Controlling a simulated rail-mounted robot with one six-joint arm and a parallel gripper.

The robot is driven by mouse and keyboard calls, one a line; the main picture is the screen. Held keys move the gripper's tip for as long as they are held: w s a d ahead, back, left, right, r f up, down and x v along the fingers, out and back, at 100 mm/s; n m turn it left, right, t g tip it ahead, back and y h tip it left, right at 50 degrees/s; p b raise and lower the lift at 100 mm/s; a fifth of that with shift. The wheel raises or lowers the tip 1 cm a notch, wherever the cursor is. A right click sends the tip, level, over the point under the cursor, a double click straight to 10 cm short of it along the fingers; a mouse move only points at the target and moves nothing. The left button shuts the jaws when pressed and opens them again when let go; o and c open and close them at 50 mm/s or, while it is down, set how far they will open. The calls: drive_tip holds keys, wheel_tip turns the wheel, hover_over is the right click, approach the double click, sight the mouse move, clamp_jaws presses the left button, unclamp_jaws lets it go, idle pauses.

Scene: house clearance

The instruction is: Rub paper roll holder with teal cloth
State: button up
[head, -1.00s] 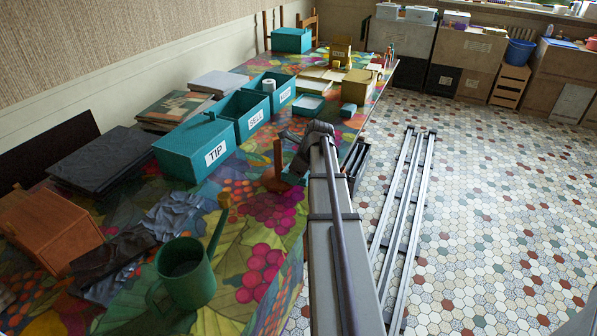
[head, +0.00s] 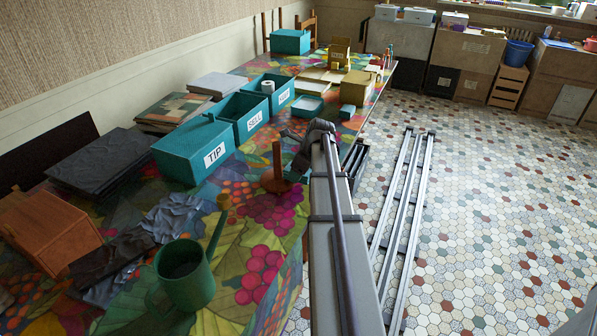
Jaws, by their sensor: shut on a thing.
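The paper roll holder (head: 277,158) is a brown wooden upright post on a round base, standing on the patterned table in the head view. No paper roll is on it. My gripper (head: 297,158) is at the far end of my arm, close to the right of the post, and is shut. My wrist hides most of its fingers. I cannot tell whether anything touches the holder.
Teal boxes marked TIP (head: 195,150) and SELL (head: 243,112), and another teal box with a white roll (head: 267,87), stand behind the holder. A green watering can (head: 187,277) is in front. A black tray (head: 355,160) is to the right.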

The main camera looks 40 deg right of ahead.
drive_tip(key=shift+w+d, duration=0.2)
drive_tip(key=shift+d, duration=0.3)
drive_tip(key=shift+s+a, duration=0.3)
drive_tip(key=shift+a, duration=0.4)
drive_tip(key=shift+s+a, duration=0.3)
drive_tip(key=shift+a, duration=0.4)
drive_tip(key=shift+w+d, duration=0.1)
drive_tip(key=shift+d, duration=0.05)
drive_tip(key=shift+w+d, duration=0.2)
drive_tip(key=shift+d, duration=0.35)
